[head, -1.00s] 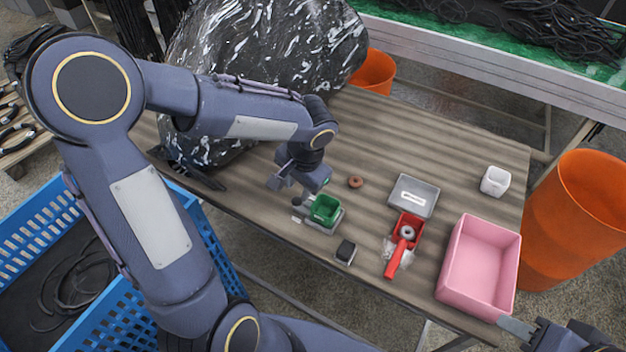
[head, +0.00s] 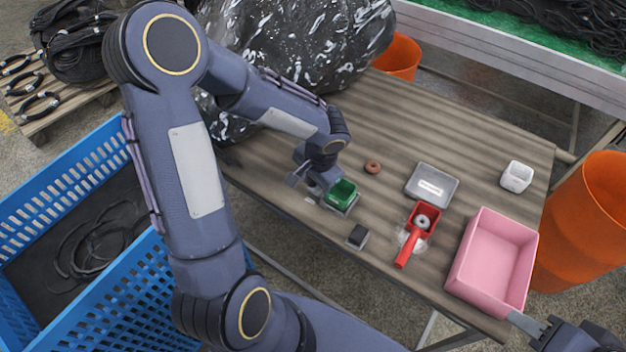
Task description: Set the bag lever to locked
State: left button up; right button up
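I cannot make out a clear bag lever in the head view. A small green open box (head: 341,192) sits in a grey base on the wooden table, and any lever beside it is hidden or too small to tell. My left gripper (head: 306,184) is at the left side of this box, pointing down, close to it. Its fingers are small and partly hidden, so I cannot tell whether they are apart. A large black shiny bag (head: 310,40) stands behind my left arm. My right gripper (head: 528,325) is at the bottom right, near the pink bin's front corner; its opening is unclear.
On the table (head: 470,150) are a brown ring (head: 372,167), a grey labelled tray (head: 432,185), a red scoop (head: 421,222) with a ring, a black block (head: 357,236), a white cup (head: 516,176) and a pink bin (head: 495,262). A blue crate (head: 60,200) stands left.

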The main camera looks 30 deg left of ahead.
pick_arm(q)
grip_shut()
jog(key=shift+r, duration=0.1)
